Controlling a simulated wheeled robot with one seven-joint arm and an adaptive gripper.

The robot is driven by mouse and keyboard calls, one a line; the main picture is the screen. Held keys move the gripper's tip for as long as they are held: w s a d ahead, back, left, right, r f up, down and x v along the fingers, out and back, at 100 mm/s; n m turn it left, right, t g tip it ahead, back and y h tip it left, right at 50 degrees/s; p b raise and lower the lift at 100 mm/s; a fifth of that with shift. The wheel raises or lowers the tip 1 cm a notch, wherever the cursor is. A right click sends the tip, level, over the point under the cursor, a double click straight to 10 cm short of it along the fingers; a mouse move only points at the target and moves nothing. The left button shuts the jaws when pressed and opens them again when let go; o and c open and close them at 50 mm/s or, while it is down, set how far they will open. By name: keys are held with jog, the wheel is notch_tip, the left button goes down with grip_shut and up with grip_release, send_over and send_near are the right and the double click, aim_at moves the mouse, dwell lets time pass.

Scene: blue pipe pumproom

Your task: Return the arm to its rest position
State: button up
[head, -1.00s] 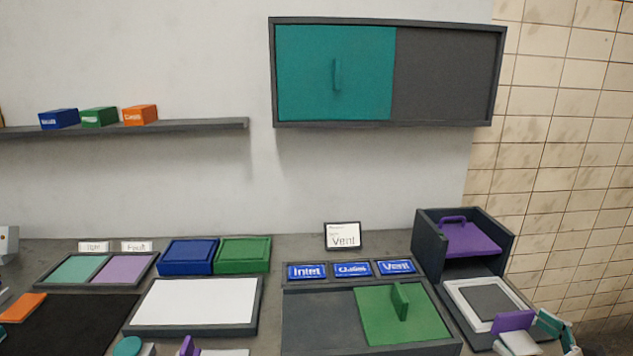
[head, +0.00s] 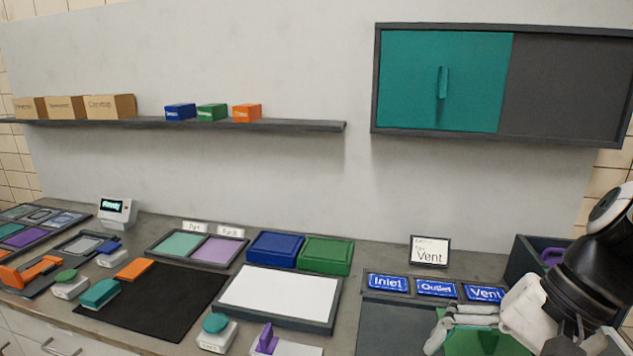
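My gripper (head: 440,330) is at the lower right of the head view, on my black and white arm coming in from the right edge. Its pale fingers point left, over the green panel (head: 478,343) of the sliding-lid box, in front of the blue Inlet, Outlet and Vent plates (head: 436,288). I see nothing held in it. The angle does not show clearly whether the fingers are open or shut, and whether they touch the panel is unclear.
A teal-doored cabinet (head: 446,81) hangs above right. A shelf (head: 255,125) carries several boxes.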

jog(key=s+r+n+t+h, duration=0.3)
jog(key=r+n+t+h, duration=0.1)
jog(key=r+n+h, duration=0.1)
jog(key=shift+a+r+n, duration=0.25)
jog(key=shift+r+n, duration=0.3)
jog(key=shift+n, duration=0.85)
jog(key=shift+s, duration=0.1)
dwell(0.8)
